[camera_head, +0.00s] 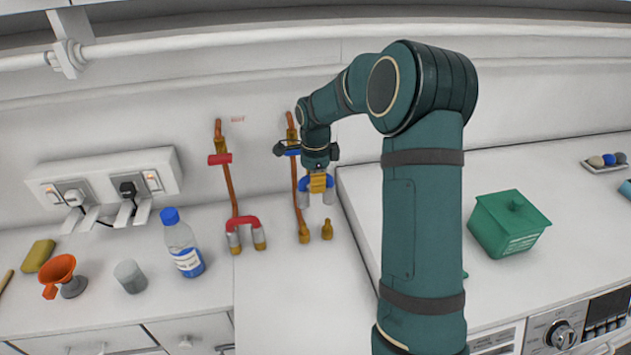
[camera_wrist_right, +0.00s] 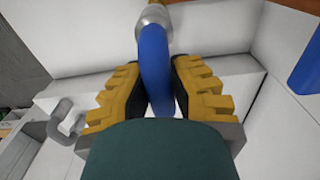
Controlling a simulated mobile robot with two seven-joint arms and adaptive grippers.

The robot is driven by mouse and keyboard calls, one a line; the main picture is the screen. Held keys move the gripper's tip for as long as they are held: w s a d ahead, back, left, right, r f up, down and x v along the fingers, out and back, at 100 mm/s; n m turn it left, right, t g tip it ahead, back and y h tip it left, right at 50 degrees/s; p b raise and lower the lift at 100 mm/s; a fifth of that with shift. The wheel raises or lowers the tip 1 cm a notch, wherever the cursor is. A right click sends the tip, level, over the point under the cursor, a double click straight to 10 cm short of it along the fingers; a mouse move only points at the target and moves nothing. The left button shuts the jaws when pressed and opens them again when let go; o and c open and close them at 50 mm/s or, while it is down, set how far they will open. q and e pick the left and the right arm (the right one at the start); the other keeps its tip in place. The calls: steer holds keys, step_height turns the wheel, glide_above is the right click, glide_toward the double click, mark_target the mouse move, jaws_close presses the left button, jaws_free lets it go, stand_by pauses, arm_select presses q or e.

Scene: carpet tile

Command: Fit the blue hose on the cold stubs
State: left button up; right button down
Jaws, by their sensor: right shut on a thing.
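The blue hose (camera_head: 304,183) is a short U-bend with grey end cuffs pointing down. My right gripper (camera_head: 318,184) is shut on the middle of its bend. In the head view the cuffs hang above the two brass cold stubs (camera_head: 304,234), with a gap visible between. In the right wrist view the blue hose (camera_wrist_right: 153,65) runs between the yellow fingers, with a grey cuff (camera_wrist_right: 153,16) and a bit of brass beyond it. The far cuff is hidden there. My left gripper is in neither view.
A red hose (camera_head: 243,221) sits on the neighbouring stubs. Copper pipes (camera_head: 230,190) climb the wall behind. The counter in front of the stubs is clear.

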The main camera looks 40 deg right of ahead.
step_height(320, 180, down, 6)
steer(key=b, duration=0.3)
steer(key=shift+r+b, duration=0.1)
steer(key=shift+b, duration=0.3)
stand_by(1.7)
steer(key=shift+f+b, duration=1.3)
steer(key=shift+f, duration=1.2)
steer(key=c, duration=1.3)
jaws_free()
steer(key=o, duration=0.4)
step_height(320, 180, up, 12)
